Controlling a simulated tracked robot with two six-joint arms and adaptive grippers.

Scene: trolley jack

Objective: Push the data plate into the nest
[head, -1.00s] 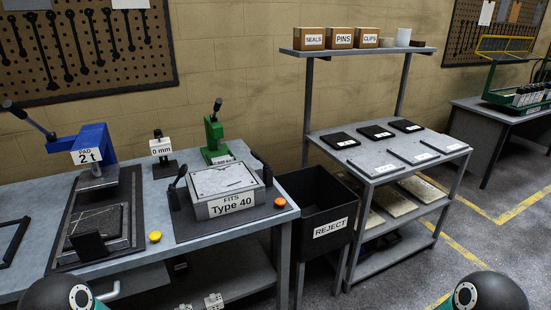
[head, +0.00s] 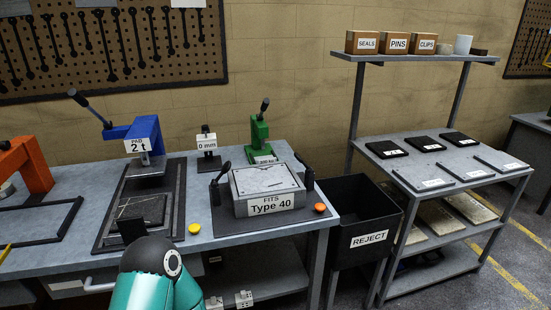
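I cannot tell for sure which piece is the data plate or which is the nest. A pale grey speckled plate (head: 265,179) lies on top of the grey block labelled "FITS Type 40" (head: 271,204), which stands on a dark mat with black levers at its sides. A dark, veined slab (head: 142,207) lies in a black-framed fixture (head: 172,210) below the blue press marked "PAD 2 t" (head: 145,134). A teal link and dark joint of my arm show at the bottom left in front of that fixture.
A black REJECT bin (head: 362,212) stands right of the bench. A grey shelf unit (head: 435,162) beyond it holds dark and grey plates. A green press (head: 260,134), a "0 mm" gauge (head: 207,141), a yellow button (head: 194,228) and an orange button (head: 320,208) are on the bench.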

